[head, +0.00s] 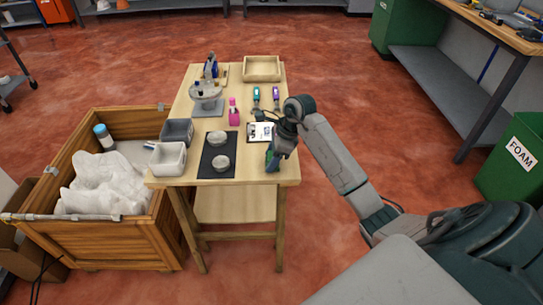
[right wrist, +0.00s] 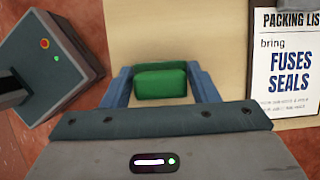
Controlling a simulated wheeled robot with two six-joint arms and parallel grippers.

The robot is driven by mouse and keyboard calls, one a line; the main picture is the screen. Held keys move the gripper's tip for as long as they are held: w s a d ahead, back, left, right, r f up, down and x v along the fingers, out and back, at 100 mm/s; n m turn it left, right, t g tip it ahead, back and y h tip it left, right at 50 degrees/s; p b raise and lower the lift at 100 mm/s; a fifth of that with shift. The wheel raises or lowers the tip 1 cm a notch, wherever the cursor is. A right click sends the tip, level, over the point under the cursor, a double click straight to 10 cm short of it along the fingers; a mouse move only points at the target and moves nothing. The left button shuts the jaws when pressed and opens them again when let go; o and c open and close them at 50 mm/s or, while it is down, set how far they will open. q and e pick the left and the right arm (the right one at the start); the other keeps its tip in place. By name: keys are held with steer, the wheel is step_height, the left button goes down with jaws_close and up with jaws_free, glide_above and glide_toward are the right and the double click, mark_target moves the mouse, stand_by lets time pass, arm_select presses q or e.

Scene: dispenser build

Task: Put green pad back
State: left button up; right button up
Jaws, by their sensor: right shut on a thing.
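The green pad (right wrist: 160,84) sits between the fingers of my right gripper (right wrist: 160,76) in the right wrist view. The two blue-grey fingers are shut on its sides. In the head view my right gripper (head: 272,163) is at the right front part of the wooden table (head: 252,170), and only a small bit of green shows at its fingers. The pale tabletop lies behind the pad in the wrist view. I cannot tell whether the pad touches it. My left gripper is not in view.
A black mat (head: 205,172) with two round grey dishes lies left of the gripper. A packing list (head: 261,132), a pink bottle (head: 234,113), a dispenser-like stand (head: 207,105) and a wooden tray (head: 262,79) are farther back. A white bin (head: 168,162) is at the left edge.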

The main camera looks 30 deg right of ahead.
steer(key=shift+f, duration=0.1)
steer(key=o, duration=1)
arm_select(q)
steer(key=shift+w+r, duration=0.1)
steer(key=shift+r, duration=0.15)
arm_select(e)
steer(key=shift+o, duration=0.2)
steer(key=shift+d+r, duration=0.1)
steer(key=shift+r, duration=0.25)
arm_select(q)
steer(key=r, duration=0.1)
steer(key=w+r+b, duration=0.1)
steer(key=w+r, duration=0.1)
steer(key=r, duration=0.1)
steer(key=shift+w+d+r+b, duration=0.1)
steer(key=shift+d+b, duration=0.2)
steer(key=shift+b, duration=0.05)
arm_select(e)
steer(key=v, duration=1.1)
steer(key=shift+r, duration=0.25)
steer(key=shift+s, duration=0.1)
